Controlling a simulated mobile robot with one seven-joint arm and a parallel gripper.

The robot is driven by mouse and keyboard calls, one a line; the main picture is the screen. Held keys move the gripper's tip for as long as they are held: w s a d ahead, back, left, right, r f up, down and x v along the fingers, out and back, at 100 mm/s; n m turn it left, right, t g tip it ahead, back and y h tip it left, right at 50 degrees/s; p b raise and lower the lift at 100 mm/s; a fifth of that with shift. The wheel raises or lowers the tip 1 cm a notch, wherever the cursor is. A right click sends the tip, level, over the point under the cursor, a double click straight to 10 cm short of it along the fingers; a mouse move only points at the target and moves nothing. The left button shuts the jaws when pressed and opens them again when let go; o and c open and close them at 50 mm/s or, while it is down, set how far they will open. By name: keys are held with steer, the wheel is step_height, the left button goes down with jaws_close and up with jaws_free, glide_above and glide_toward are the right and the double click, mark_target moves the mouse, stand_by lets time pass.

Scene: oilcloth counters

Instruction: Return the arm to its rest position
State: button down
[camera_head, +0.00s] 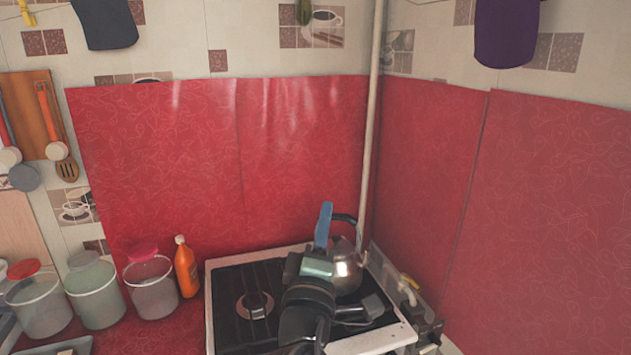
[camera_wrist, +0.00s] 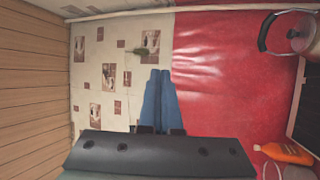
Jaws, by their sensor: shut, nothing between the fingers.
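My gripper (camera_head: 324,222) shows in the head view in front of the stove's back right, its blue fingers pointing up. In the wrist view my gripper (camera_wrist: 158,82) is shut, with the two blue fingers side by side and nothing between them. My dark arm rises over the stove and hides part of it. A steel kettle (camera_head: 346,268) with a black handle stands on the stove just behind and right of my gripper. The kettle (camera_wrist: 301,34) is at the top right of the wrist view, apart from the fingers.
The white-edged stove (camera_head: 222,262) fills the lower middle. An orange bottle (camera_head: 186,270) and lidded jars (camera_head: 150,290) stand left of it. A pale vertical pipe (camera_head: 371,130) runs up the corner between red wall panels (camera_head: 170,150).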

steer(key=s+d+r+m+t+h, duration=0.1)
steer(key=s+r+m, duration=0.4)
steer(key=r, duration=0.4)
steer(key=s+r+m+t, duration=0.2)
steer(key=s+r+m, duration=0.35)
steer(key=r, duration=0.35)
steer(key=s+a+r+m+t+y, duration=0.1)
steer(key=s+r+y, duration=0.1)
steer(key=s+r, duration=0.3)
steer(key=s+a+r+m+t+y, duration=0.1)
steer(key=s+r+m+y, duration=0.1)
steer(key=s+r, duration=0.3)
steer(key=s, duration=0.4)
steer(key=shift+s+a+t+y, duration=0.25)
steer(key=shift+t+y, duration=0.15)
steer(key=shift+m, duration=0.25)
